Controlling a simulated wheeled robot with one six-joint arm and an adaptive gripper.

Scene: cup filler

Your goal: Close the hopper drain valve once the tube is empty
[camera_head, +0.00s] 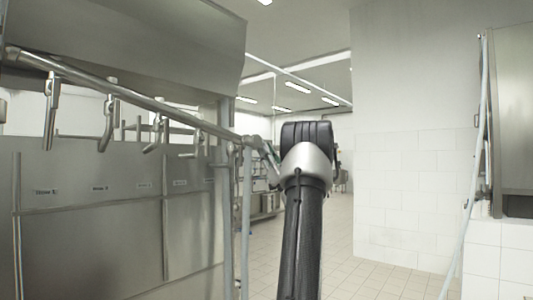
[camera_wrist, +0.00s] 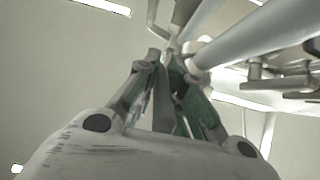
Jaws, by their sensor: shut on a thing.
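My gripper (camera_head: 264,152) is at the right end of the sloping pipe in the head view, partly hidden by my wrist. In the wrist view my gripper (camera_wrist: 166,68) is shut on a narrow grey valve handle (camera_wrist: 162,102) that runs between its fingers. This looks like the drain valve's lever; its exact open or shut angle is unclear. A grey pipe (camera_wrist: 255,32) passes just right of and above the fingertips. The same kind of pipe (camera_head: 150,103) crosses the head view. I cannot see whether the tube is empty.
Several other valve handles (camera_head: 106,125) hang along the pipe to the left. A large grey panel (camera_head: 90,230) with labels stands below them. A vertical pipe (camera_head: 246,215) stands beside my arm. The tiled floor (camera_head: 340,250) to the right is clear.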

